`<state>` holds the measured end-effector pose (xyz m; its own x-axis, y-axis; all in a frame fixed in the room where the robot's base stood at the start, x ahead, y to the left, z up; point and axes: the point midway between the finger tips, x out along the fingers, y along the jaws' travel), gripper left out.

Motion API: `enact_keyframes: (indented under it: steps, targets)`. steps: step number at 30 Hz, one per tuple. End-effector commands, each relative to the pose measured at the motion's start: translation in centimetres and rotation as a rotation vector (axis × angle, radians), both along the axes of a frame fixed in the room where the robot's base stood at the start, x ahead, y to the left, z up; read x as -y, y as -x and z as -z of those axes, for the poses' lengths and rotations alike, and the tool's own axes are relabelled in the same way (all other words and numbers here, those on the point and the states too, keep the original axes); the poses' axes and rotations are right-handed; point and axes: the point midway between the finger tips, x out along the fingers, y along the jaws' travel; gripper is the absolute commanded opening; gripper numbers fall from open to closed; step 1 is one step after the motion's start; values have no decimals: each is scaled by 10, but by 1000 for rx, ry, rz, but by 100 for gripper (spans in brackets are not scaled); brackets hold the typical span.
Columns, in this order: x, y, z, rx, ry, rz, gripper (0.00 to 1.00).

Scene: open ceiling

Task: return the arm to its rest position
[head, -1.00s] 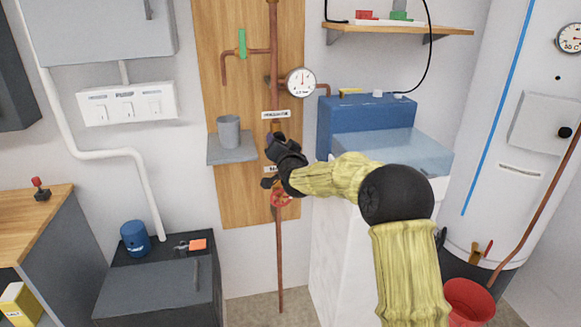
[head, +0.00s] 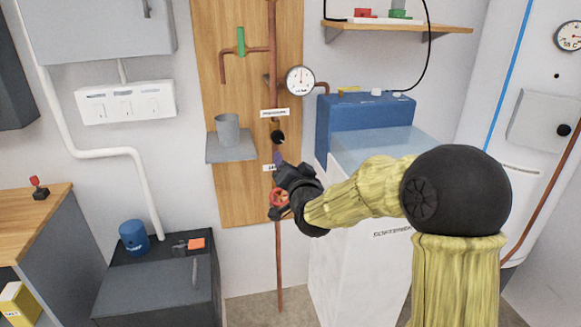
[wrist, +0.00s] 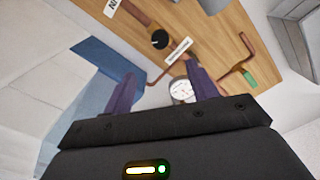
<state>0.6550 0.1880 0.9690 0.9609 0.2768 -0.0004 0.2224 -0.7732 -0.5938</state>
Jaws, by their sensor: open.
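My gripper (head: 276,184) is in front of the lower part of the wooden pipe board (head: 233,200) in the head view. Its arm reaches in from the lower right. In the wrist view the two purple fingers of my gripper (wrist: 163,95) stand apart with nothing held between them. The round gauge (wrist: 181,90) shows beyond the gap between the fingers. The red valve wheel (head: 279,197) is partly hidden behind my gripper; I cannot tell whether they touch.
A black knob (head: 277,137) sits on the board above my gripper. A grey cup (head: 228,130) stands on a small shelf (head: 230,150) to the left. The white softener cabinet (head: 345,245) and blue box (head: 350,115) are to the right. Open floor shows below the board.

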Motion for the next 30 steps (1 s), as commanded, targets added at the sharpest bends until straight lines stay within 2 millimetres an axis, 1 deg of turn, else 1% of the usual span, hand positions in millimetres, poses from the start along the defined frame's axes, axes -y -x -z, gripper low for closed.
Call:
enact_keyframes:
  steps: [3, 12, 14, 17, 20, 23, 24, 26, 27, 29, 30]
  targets:
    - [1, 4, 0, 0, 0, 0, 58]
    - [2, 4, 2, -7, 8, 0, 58]
    - [5, 6, 6, -24, 28, -2, 58]
    - [14, 16, 22, -94, 100, -7, 58]
    - [33, 36, 48, -212, 215, -18, 58]
    - [59, 66, 79, -361, 341, -30, 58]
    - [71, 80, 91, -424, 388, -36, 58]
    - [88, 102, 108, -518, 454, -45, 58]
    - [100, 119, 119, -583, 493, -52, 58]
    - [117, 144, 133, -677, 546, -64, 58]
    - [128, 161, 142, -737, 576, -74, 58]
